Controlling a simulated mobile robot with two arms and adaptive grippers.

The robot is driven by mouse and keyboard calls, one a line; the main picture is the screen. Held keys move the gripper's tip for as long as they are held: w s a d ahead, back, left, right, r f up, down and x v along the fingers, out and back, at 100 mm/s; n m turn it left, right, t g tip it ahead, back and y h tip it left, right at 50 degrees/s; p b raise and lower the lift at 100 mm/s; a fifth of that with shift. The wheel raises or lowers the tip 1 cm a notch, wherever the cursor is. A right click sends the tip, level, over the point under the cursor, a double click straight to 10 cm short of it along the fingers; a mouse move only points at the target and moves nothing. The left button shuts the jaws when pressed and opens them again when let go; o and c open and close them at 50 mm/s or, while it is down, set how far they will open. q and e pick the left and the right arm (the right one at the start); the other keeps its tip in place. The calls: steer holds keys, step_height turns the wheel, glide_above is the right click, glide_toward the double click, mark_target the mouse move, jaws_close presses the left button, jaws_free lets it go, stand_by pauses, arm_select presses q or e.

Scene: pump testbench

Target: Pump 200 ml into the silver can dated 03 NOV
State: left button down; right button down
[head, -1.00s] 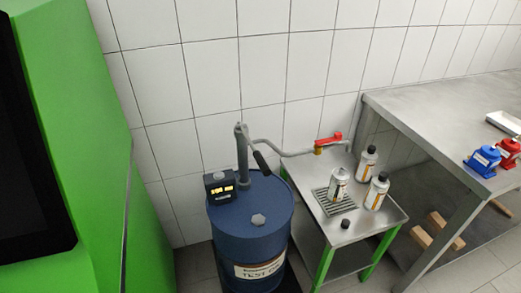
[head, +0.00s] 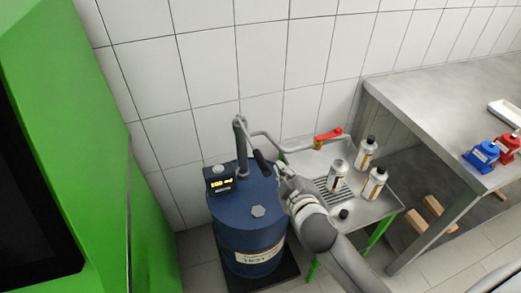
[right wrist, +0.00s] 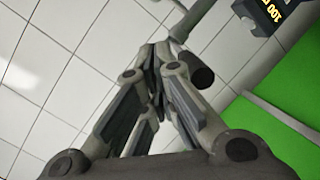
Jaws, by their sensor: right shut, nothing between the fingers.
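A blue drum (head: 245,212) carries a pump with a grey post and a lever ending in a black grip (head: 261,160). A dark meter (head: 219,181) with a lit display sits on the drum; in the right wrist view it reads 100. My right gripper (head: 284,173) is shut and empty, close beside the black grip, which also shows in the right wrist view (right wrist: 200,72); contact is unclear. Silver cans stand on the steel stand: one on the grate (head: 337,176), a capped one behind (head: 366,153), a capped one in front (head: 374,184). Their dates are unreadable. My left gripper is out of view.
The outlet pipe runs right from the pump to a red valve handle (head: 328,135) above the stand. A loose black cap (head: 343,214) lies at the stand's front. A steel bench (head: 430,115) stands at right with blue (head: 482,155) and red items. A green cabinet fills the left.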

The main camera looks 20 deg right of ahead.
steer(key=w+a+r+n+t+y, duration=0.25)
steer(key=a+r+n+y, duration=0.3)
steer(key=r+n, duration=0.35)
steer(key=w+a+r+n+t+y, duration=0.25)
steer(key=a+r+n+y, duration=0.3)
steer(key=r+n, duration=0.35)
steer(key=s+a+r+n+g+y, duration=0.2)
steer(key=a+n+g+y, duration=0.5)
steer(key=n+g, duration=0.7)
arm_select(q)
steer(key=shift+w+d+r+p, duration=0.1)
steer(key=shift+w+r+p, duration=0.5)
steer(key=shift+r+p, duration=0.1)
arm_select(e)
steer(key=w+d+f+n+h, duration=0.5)
steer(key=d+f+n+h, duration=0.3)
steer(key=d+n+h, duration=0.3)
steer(key=shift+w+d+f+n, duration=0.2)
steer(key=shift+d+n, duration=0.1)
steer(key=shift+d, duration=0.65)
steer(key=shift+f, duration=0.1)
